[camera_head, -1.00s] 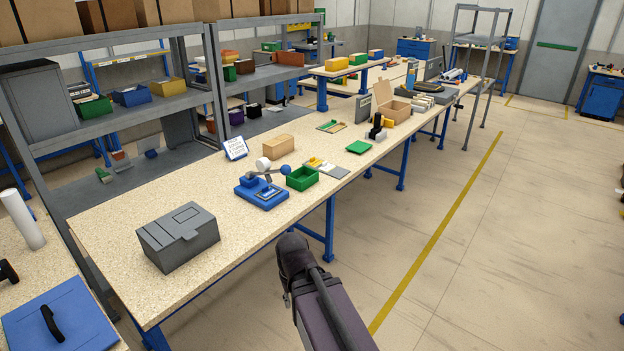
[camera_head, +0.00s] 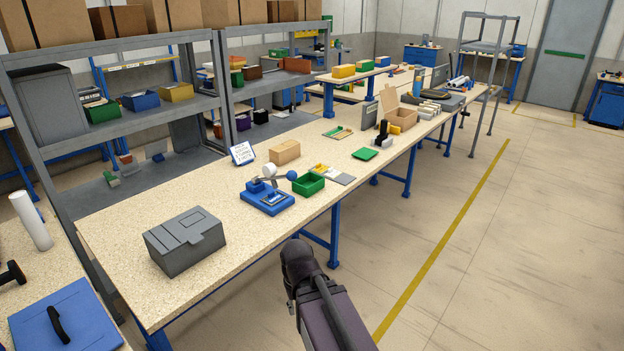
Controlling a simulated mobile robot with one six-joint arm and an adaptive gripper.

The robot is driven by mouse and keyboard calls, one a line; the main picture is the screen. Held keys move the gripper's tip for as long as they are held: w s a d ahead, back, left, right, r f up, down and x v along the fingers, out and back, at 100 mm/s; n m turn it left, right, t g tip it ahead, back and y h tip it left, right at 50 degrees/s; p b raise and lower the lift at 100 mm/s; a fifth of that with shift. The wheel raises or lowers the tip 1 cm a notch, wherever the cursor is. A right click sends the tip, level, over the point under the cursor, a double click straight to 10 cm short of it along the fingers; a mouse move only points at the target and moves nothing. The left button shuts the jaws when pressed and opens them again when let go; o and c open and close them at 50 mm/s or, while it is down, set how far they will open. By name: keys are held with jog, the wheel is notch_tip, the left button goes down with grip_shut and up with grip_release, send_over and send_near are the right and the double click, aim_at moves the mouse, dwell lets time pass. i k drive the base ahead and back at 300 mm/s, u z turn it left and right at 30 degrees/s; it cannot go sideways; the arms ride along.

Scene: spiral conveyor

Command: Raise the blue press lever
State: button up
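The blue press (camera_head: 267,198) stands on the speckled bench, with a flat blue base and a round white part (camera_head: 269,171) above it. Its lever runs to the right and ends in a blue ball knob (camera_head: 292,175). The lever looks roughly level, and the knob is close to the green bin beside the press. My arm shows at the bottom centre, in front of the bench edge and clear of the press. My gripper's fingers cannot be seen, and nothing of mine touches the lever.
A green bin (camera_head: 308,184) stands right of the press, a tan block (camera_head: 285,152) and a sign (camera_head: 242,154) behind it. A grey box (camera_head: 186,242) is at the near left. An open cardboard box (camera_head: 400,112) stands farther along. Floor right of the bench (camera_head: 500,260) is clear.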

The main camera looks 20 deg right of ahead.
aim_at(269, 170)
jog(key=z, duration=0.25)
jog(key=i, duration=1.35)
jog(key=z, duration=0.25)
